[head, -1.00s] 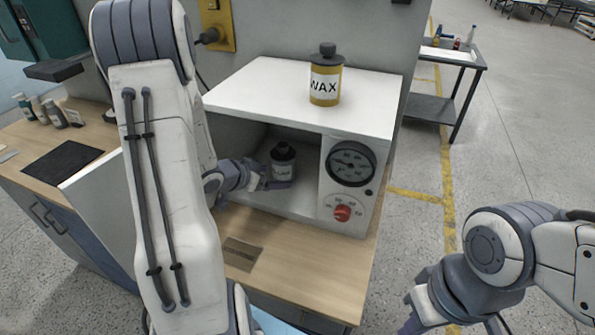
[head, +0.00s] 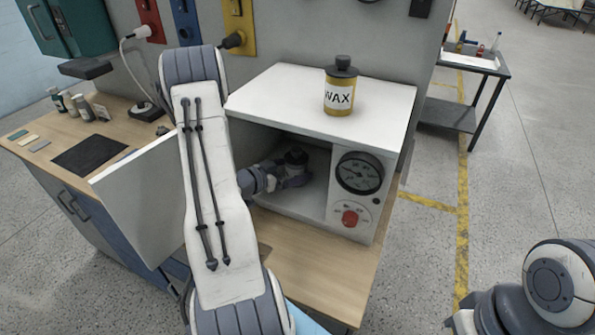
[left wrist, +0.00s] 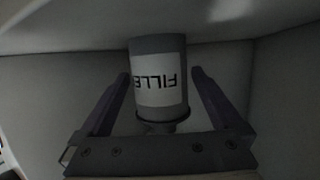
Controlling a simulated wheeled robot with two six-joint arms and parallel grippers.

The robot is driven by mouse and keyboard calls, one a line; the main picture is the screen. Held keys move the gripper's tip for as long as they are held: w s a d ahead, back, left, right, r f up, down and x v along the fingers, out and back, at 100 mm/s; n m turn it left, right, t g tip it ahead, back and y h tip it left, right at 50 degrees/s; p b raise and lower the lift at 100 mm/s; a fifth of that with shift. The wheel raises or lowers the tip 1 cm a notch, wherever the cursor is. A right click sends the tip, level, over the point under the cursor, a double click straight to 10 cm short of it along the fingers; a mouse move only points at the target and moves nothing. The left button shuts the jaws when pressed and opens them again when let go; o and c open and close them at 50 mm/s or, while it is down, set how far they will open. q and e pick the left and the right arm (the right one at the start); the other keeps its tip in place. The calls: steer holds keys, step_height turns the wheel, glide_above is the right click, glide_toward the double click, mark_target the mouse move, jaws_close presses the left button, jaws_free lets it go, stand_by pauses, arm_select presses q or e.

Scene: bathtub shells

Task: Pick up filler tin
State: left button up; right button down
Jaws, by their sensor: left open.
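The filler tin (head: 296,158) is a dark tin with a dark cap inside the open white oven-like box (head: 330,127), mostly hidden by my gripper in the head view. My left gripper (head: 290,179) reaches into the box at the tin. In the left wrist view its fingers (left wrist: 160,85) are open, one on each side of the tin, with a gap showing on both sides. My right arm is at the lower right, its fingertips out of view.
A yellow and white WAX tin (head: 340,88) stands on top of the box. The box's door (head: 140,195) hangs open to the left. Several small bottles (head: 82,106) stand on the bench at the left.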

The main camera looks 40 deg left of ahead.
arm_select(q)
steer(key=shift+w+f, duration=0.25)
steer(key=shift+w, duration=0.35)
steer(key=c, duration=1.3)
jaws_close()
steer(key=shift+r, duration=0.1)
